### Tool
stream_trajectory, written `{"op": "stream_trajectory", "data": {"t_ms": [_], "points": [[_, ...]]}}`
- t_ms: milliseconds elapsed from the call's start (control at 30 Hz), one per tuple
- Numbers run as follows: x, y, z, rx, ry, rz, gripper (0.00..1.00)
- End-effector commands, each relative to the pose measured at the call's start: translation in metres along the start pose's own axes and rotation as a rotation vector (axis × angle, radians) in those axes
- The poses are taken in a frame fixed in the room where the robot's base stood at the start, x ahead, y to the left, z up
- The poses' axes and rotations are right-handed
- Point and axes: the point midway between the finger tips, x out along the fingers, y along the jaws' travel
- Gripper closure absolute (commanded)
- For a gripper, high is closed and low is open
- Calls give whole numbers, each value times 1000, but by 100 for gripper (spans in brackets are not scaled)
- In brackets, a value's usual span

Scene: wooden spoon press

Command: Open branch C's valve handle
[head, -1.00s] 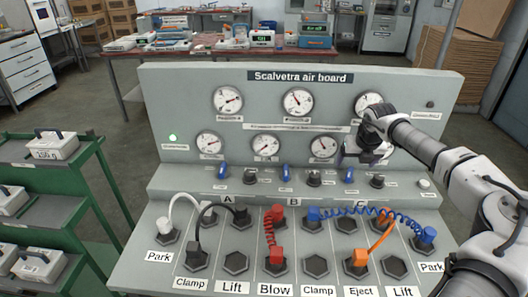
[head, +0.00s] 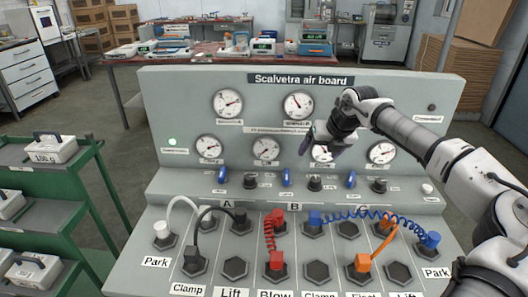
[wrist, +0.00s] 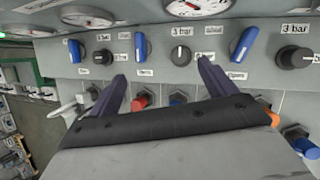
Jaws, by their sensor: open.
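Branch C's valve handle (head: 351,180) is a small blue lever on the sloped ledge above the letter C. It stands roughly upright in the head view. In the wrist view the rightmost blue handle (wrist: 243,44) looks like the same one, its top leaning right. My gripper (head: 322,146) is open and empty, in front of the lower gauges, up and left of that handle. In the wrist view its dark fingers (wrist: 162,70) are spread below the row of handles and knobs, with the C handle to the right of the right finger. No contact shows.
Similar blue handles for A (head: 222,175) and B (head: 286,177) stand to the left. Black knobs sit between them, one (head: 379,186) just right of C. A coiled blue hose (head: 375,213) and an orange hose (head: 385,245) cross the lower panel. A green cart (head: 60,200) stands left.

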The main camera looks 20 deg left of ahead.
Motion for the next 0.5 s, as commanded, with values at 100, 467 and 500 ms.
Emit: {"op": "stream_trajectory", "data": {"t_ms": [100,467,500], "points": [[7,24,2,-20,-5,55,16],[22,95,4,-74,-22,213,16],[23,102,4,-79,-23,232,16]]}}
